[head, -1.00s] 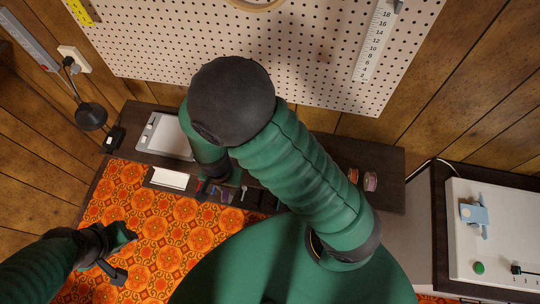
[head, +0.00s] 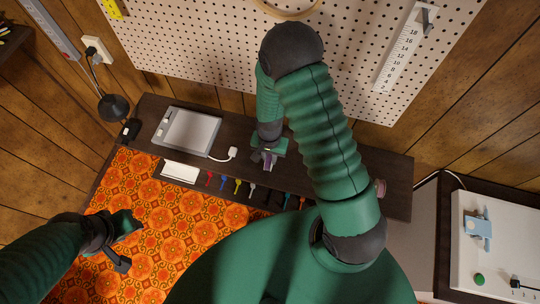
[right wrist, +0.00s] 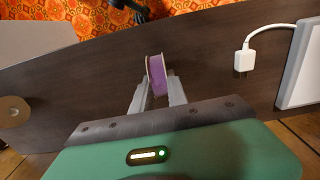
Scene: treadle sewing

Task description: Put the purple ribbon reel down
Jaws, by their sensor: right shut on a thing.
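My right gripper (head: 266,158) is shut on the purple ribbon reel (right wrist: 158,76), over the dark brown shelf (head: 335,162). In the right wrist view the reel stands on edge between the two fingers (right wrist: 158,90), its pale rim facing left. In the head view only a small purple part of the reel shows below the gripper. I cannot tell whether the reel touches the shelf. My left gripper (head: 122,240) is over the orange patterned cloth, far from the reel; its jaw opening is unclear.
A grey tablet-like tray (head: 187,131) and a white plug (head: 232,153) lie left of the right gripper. Coloured small tools (head: 237,186) line the shelf's front edge. Another reel (head: 380,188) shows partly behind my right arm. The pegboard (head: 210,55) rises behind.

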